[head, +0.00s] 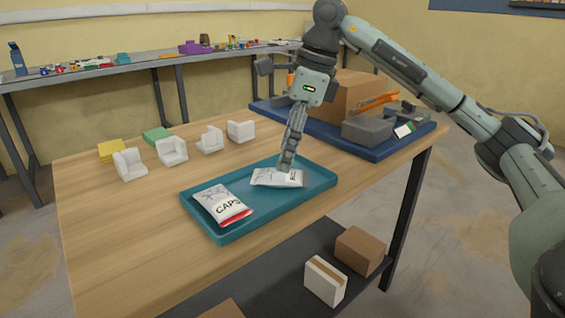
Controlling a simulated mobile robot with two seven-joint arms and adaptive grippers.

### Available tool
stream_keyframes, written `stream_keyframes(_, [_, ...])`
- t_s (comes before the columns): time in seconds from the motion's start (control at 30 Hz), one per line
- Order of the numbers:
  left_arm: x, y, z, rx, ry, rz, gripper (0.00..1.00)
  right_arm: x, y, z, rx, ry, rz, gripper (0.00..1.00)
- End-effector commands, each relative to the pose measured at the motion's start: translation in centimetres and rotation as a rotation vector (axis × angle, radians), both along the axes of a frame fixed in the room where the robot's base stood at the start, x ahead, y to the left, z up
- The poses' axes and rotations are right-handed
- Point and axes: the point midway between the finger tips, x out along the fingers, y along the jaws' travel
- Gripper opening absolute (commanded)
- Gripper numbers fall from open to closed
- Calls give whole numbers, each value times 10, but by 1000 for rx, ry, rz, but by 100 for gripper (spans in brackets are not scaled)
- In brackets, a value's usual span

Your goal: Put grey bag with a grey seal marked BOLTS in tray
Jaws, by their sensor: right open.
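A teal tray (262,220) lies on the wooden table. A pale grey bag (266,179) lies in its back right part; its printing and seal are mostly hidden by the fingers, so I cannot read its label. My right gripper (285,168) points down over this bag with its fingertips at or just above it. It is open, though from this side the fingers overlap. A second pale bag marked CAPS (218,203), with a red seal, lies in the tray's left part. My left gripper is not in view.
Several white corner-shaped blocks (172,151) stand in a row behind the tray, with yellow (112,150) and green (157,135) items beyond. A dark blue tray (392,149) at the right holds a cardboard box (350,95) and grey parts. The table left of the teal tray is clear.

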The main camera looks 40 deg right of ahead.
Motion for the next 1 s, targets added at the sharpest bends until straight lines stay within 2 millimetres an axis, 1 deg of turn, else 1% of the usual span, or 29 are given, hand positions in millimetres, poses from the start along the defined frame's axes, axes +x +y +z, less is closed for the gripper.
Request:
stream_keyframes(0.03, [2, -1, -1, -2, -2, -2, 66, -1, -2, 14, 3, -5, -1, 66])
stream_keyframes(0.2, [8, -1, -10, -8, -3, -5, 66, -8, -10, 48, 2, -3, 0, 66])
stream_keyframes(0.3, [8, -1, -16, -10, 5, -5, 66, -11, -13, 62, 2, -2, 0, 66])
stream_keyframes(0.4, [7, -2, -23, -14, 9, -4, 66, -12, -15, 71, 1, -1, 0, 66])
stream_keyframes(0.5, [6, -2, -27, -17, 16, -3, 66, -13, -16, 75, 1, 0, 0, 66])
stream_keyframes(0.63, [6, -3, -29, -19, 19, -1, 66, -14, -16, 76, 1, 1, 0, 66])
stream_keyframes(1.0, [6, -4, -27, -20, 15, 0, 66, -14, -16, 75, 1, 1, 0, 66])
